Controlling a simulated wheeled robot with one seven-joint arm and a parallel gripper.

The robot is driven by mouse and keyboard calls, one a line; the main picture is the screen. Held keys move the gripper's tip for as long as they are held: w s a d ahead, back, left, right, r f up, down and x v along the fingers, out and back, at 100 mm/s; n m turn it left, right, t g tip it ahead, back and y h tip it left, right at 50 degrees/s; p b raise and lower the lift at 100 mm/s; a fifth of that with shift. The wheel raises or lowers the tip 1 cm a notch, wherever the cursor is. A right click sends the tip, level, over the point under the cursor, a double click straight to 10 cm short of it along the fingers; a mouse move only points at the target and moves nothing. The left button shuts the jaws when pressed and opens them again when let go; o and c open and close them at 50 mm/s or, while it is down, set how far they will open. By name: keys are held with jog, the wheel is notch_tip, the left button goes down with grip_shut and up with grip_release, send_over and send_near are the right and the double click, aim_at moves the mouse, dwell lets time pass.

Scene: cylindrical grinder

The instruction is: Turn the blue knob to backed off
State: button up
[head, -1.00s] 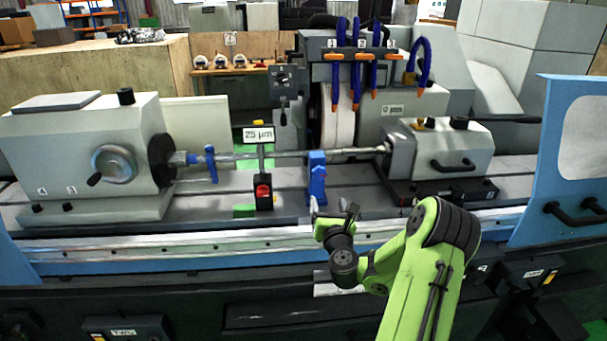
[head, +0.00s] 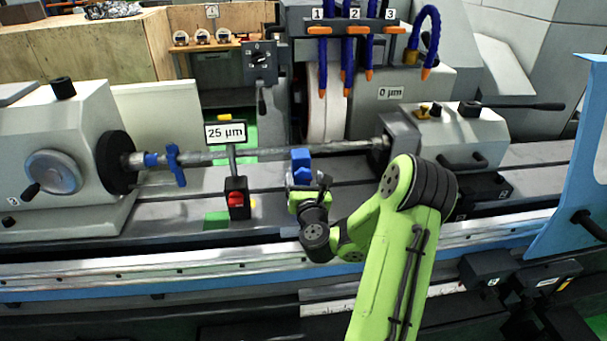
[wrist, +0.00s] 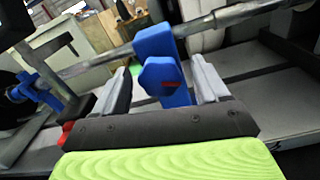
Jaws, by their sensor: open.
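The blue knob (wrist: 164,80) is a faceted block with a small red mark, on the front of a blue steady-rest body (wrist: 155,42) under the long shaft. In the wrist view my open gripper (wrist: 162,84) has one grey finger on each side of the knob, with gaps visible; I cannot tell how deep the fingertips reach. In the head view the blue body (head: 301,160) shows above my gripper (head: 305,182), which hides the knob's lower part.
The shaft (head: 250,154) runs from the chuck at left to the tailstock (head: 464,138) at right. A gauge stand (head: 237,200) labelled 25 µm stands left of my gripper. A blue clamp (head: 176,166) sits on the shaft. Coolant nozzles (head: 369,75) hang above.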

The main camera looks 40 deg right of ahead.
jog(key=shift+s, duration=0.1)
jog(key=shift+c, duration=0.8)
jog(key=c, duration=0.9)
